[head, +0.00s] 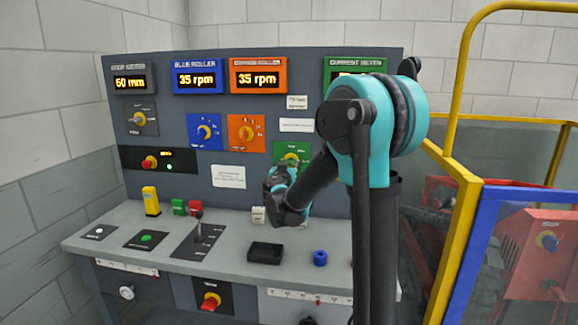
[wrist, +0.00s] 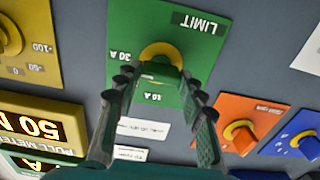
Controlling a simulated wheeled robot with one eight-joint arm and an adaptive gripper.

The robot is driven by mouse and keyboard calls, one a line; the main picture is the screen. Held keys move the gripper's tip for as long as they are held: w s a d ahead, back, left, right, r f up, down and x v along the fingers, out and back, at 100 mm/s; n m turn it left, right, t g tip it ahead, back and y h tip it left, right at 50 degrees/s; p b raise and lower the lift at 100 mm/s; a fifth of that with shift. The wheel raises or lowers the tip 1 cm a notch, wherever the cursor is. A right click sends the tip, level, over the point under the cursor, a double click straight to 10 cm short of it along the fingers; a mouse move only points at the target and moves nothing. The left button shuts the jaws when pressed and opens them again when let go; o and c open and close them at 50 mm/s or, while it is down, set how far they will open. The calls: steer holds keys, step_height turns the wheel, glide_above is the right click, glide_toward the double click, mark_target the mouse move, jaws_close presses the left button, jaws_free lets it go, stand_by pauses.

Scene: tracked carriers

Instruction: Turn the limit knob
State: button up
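The limit knob (wrist: 161,72) is green with a yellow ring and sits on a green plate (wrist: 200,50) marked LIMIT, upside down in the wrist view. Marks 30 A and 10 A show beside it. In the head view the green plate (head: 291,147) is on the upright panel, partly hidden by my arm. My gripper (wrist: 158,78) is open, its two dark fingers reaching toward the knob, one on either side. I cannot tell whether a finger touches it. In the head view my gripper (head: 279,180) is just below and in front of the plate.
Orange (head: 246,133) and blue (head: 205,132) knob plates are left of the green one. The desk below holds a black tray (head: 265,253), a blue ring (head: 320,258) and a lever (head: 198,228). A yellow-framed fence (head: 462,110) stands at right.

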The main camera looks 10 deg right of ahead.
steer(key=c, duration=0.5)
steer(key=shift+n, duration=0.3)
steer(key=shift+a+f+n, duration=0.1)
steer(key=shift+n, duration=4.15)
steer(key=shift+a+f+n, duration=0.1)
steer(key=shift+n, duration=4.15)
steer(key=o, duration=1.2)
steer(key=shift+c, duration=0.2)
